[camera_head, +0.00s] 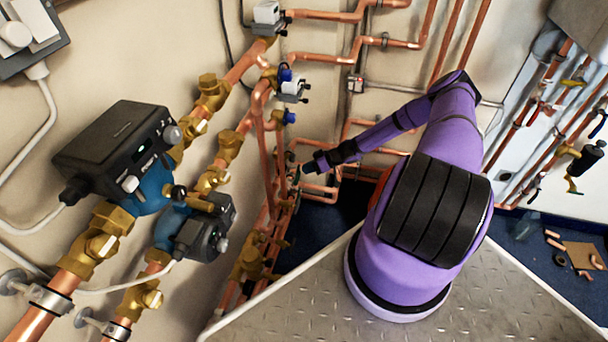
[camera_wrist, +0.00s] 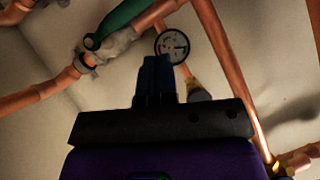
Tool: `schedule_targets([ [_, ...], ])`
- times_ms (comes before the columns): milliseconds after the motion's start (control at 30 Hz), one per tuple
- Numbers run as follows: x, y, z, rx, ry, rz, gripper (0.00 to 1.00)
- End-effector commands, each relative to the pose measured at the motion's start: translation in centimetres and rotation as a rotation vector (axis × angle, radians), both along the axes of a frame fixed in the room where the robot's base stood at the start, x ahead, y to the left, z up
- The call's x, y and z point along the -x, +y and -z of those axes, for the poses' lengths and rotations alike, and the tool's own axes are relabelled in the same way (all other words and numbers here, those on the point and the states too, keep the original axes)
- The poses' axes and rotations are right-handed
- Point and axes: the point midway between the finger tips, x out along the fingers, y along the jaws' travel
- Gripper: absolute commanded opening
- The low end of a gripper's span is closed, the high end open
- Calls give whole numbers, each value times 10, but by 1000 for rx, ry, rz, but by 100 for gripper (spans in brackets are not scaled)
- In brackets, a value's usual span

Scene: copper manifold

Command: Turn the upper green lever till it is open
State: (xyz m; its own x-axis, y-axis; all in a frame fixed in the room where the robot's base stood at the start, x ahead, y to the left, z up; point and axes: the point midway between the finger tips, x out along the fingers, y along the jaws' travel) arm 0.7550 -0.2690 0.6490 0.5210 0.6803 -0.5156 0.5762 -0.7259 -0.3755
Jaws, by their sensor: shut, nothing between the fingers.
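In the wrist view, a green lever (camera_wrist: 115,22) sits on a grey valve body (camera_wrist: 108,45) in a copper pipe, at the upper left. My gripper (camera_wrist: 155,62) is shut and empty, its dark fingers pointing up the picture. The fingertips appear to the right of and below the lever, with a visible gap between them. In the head view, my gripper (camera_head: 306,168) is at the end of my purple arm, beside the copper pipes near the wall. I cannot make out the green lever in the head view.
A round gauge (camera_wrist: 172,46) shows just beyond my fingertips. A copper pipe (camera_wrist: 235,75) runs down the right of the wrist view. A metal plate floor (camera_head: 300,305) lies below.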

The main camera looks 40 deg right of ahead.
Motion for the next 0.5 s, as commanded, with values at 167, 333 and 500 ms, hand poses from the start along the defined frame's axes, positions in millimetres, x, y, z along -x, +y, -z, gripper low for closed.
schedule_targets([
  [167, 17, -15, -15, 0, 0, 2, 0],
  [333, 35, -29, -31, 0, 0, 2, 0],
  [500, 47, -38, -41, -1, -1, 0, 0],
])
